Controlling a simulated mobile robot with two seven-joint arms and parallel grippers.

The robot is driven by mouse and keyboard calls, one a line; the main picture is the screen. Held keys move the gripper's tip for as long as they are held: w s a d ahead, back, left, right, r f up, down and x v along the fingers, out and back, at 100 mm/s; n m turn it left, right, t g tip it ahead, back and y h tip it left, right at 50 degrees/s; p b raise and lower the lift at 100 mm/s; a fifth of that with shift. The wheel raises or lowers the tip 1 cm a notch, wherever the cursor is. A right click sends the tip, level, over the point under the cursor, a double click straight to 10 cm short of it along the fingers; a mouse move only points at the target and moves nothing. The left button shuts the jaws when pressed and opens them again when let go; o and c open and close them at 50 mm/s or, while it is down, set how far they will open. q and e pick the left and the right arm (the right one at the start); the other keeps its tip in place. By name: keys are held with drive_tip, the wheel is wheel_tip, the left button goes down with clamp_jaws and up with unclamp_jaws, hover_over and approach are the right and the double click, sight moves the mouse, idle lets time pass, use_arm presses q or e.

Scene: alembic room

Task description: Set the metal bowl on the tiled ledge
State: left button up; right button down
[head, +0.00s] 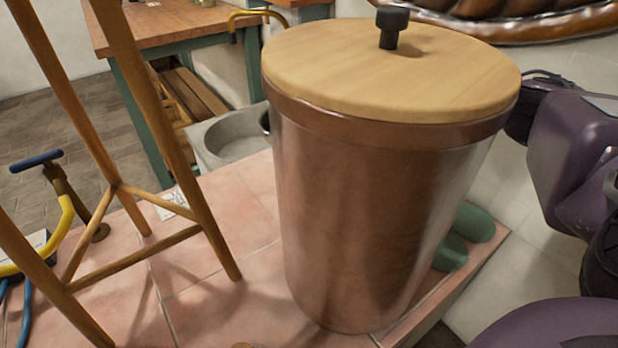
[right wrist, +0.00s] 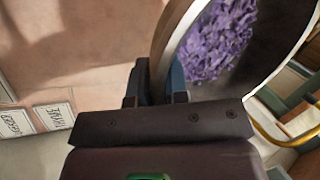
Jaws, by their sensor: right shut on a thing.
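The tiled ledge (head: 215,290) has pink square tiles and runs across the lower part of the head view. My right gripper (right wrist: 160,85) is shut on the rim of the metal bowl (right wrist: 180,38) in the right wrist view. The bowl is tilted in that picture, with a shiny rim and purple flaky contents (right wrist: 222,42). I cannot make out the bowl or the right gripper in the head view, where the copper vat (head: 375,220) blocks much of the middle. My left gripper is in neither view.
The vat, with a wooden lid (head: 390,75), stands on the ledge. Left of it stand a wooden-legged stand (head: 170,120) and a yellow hose (head: 62,235). Green rounded things (head: 460,240) sit behind the vat. A grey basin (head: 235,135) lies beyond. Labelled cards (right wrist: 55,117) show in the wrist view.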

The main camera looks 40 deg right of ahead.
wheel_tip(320, 180, down, 7)
drive_tip(key=shift+r+b, duration=0.1)
drive_tip(key=shift+b, duration=0.6)
drive_tip(key=shift+f, duration=0.3)
wheel_tip(320, 180, down, 6)
drive_tip(key=shift+r+b, duration=0.25)
drive_tip(key=shift+b, duration=0.6)
drive_tip(key=shift+f, duration=0.15)
drive_tip(key=shift+r, duration=0.2)
drive_tip(key=shift+f, duration=0.2)
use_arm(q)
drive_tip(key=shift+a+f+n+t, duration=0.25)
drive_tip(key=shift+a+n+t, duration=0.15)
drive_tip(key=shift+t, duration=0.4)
use_arm(e)
drive_tip(key=c, duration=1.1)
unclamp_jaws()
drive_tip(key=shift+r, duration=0.1)
